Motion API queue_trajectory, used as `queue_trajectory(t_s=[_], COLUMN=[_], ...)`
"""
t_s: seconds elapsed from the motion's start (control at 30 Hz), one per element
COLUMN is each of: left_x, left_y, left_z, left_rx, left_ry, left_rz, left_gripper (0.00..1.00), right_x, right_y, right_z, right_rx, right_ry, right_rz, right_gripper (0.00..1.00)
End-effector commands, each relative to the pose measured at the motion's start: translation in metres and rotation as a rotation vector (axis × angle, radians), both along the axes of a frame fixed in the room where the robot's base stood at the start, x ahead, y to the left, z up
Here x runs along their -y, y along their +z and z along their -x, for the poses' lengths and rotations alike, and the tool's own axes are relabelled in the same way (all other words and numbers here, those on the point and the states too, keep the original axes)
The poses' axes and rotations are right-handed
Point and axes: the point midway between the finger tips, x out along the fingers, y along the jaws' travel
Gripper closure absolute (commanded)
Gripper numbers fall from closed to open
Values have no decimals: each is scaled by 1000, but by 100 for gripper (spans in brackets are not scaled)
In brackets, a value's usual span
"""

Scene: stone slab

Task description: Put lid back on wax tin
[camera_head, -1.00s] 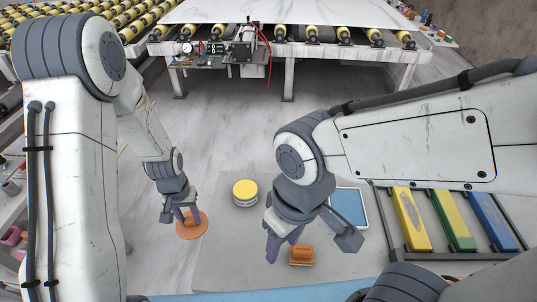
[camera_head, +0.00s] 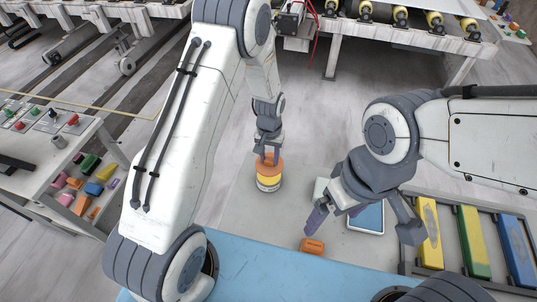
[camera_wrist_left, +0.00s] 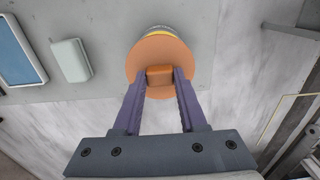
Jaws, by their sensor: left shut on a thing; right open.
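The wax tin (camera_head: 268,184) stands upright on the grey slab, with a yellow band below the lid and a pale lower body. My left gripper (camera_head: 268,158) is shut on the knob of the orange lid (camera_head: 268,167), above the tin. In the left wrist view the lid (camera_wrist_left: 145,56) covers most of the tin (camera_wrist_left: 158,30), whose yellow and pale edge shows past the far side. Whether the lid is seated or just above the rim I cannot tell. My right gripper (camera_head: 335,212) is open and empty over the slab, right of the tin.
An orange block (camera_head: 312,246) lies near the slab's front edge. A pale block (camera_head: 321,187) and a blue-faced tablet (camera_head: 367,218) lie right of the tin. A rack with yellow, green and blue bars (camera_head: 473,241) stands far right. A side table (camera_head: 33,182) is at left.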

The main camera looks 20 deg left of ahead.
Motion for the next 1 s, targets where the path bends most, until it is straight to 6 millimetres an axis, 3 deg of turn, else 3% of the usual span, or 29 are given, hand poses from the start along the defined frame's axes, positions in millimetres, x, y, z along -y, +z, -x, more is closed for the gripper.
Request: queue_trajectory(t_s=[0.5, 1.0], left_x=[-2, -2], left_y=[-50, -53], left_z=[1, 0], left_rx=[0, 1], left_ry=[3, 3], left_rz=[0, 0], left_gripper=[100, 100], right_x=[0, 0], right_y=[-38, -39], right_z=[0, 0], right_rx=[-1, -1], right_ry=[-6, -6], right_rz=[0, 0], right_gripper=[1, 1])
